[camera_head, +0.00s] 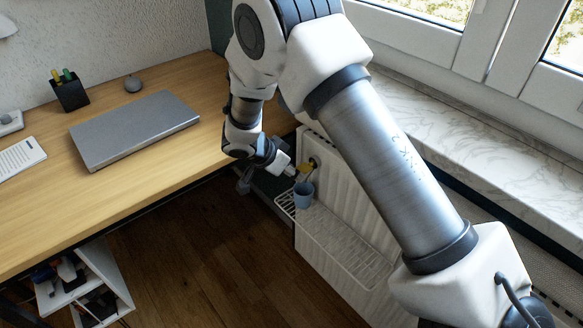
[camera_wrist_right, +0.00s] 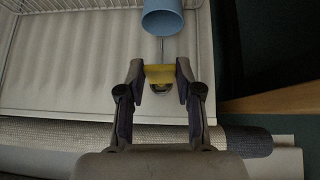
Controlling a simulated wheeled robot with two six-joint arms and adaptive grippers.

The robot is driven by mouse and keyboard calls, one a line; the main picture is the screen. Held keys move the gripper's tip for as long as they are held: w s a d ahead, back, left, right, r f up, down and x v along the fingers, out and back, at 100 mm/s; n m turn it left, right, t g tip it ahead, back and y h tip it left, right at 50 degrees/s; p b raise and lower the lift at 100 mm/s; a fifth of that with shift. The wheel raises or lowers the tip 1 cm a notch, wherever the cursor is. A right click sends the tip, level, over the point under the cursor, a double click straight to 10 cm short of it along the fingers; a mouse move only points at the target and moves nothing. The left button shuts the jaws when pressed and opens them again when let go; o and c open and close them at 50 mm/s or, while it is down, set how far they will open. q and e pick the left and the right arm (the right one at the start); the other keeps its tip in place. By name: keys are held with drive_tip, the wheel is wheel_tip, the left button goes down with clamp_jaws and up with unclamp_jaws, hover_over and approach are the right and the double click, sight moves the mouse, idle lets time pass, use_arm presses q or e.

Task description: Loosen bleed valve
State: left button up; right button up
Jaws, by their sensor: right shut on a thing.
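A small yellow piece, seemingly the valve key (camera_head: 304,168), sits at the dark round fitting (camera_head: 314,161) near the top corner of the white radiator (camera_head: 345,195). My right gripper (camera_head: 290,170) is shut on the yellow key, which also shows between its fingers in the right wrist view (camera_wrist_right: 159,74). The valve itself is mostly hidden behind the key. A blue cup (camera_head: 303,196) is just below the key and shows at the top of the right wrist view (camera_wrist_right: 163,18). A thin grey line runs between key and cup; I cannot tell what it is. My left gripper is not in view.
A white wire rack (camera_head: 345,245) hangs along the radiator front. The wooden desk (camera_head: 180,160) with a closed laptop (camera_head: 134,128) is to the left, its edge near my right wrist. A marble windowsill (camera_head: 450,140) lies right. Dark floor (camera_head: 205,250) is open below.

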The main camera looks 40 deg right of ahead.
use_arm(q)
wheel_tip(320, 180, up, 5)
drive_tip(key=p, duration=0.4)
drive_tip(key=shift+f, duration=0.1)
use_arm(e)
drive_tip(key=g, duration=0.2)
drive_tip(key=n+g, duration=0.1)
drive_tip(key=shift+w+g+h, duration=0.3)
drive_tip(key=shift+g, duration=0.1)
drive_tip(key=shift+n, duration=0.3)
use_arm(q)
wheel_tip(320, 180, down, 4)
drive_tip(key=b, duration=0.4)
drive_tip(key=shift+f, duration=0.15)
use_arm(e)
drive_tip(key=g, duration=0.1)
drive_tip(key=n+g, duration=0.1)
drive_tip(key=g, duration=0.1)
drive_tip(key=g+h, duration=0.1)
drive_tip(key=shift+w+f+n, duration=0.2)
drive_tip(key=shift+w+n, duration=0.1)
drive_tip(key=shift+n, duration=0.1)
drive_tip(key=o, duration=1.2)
drive_tip(key=shift+d, duration=0.1)
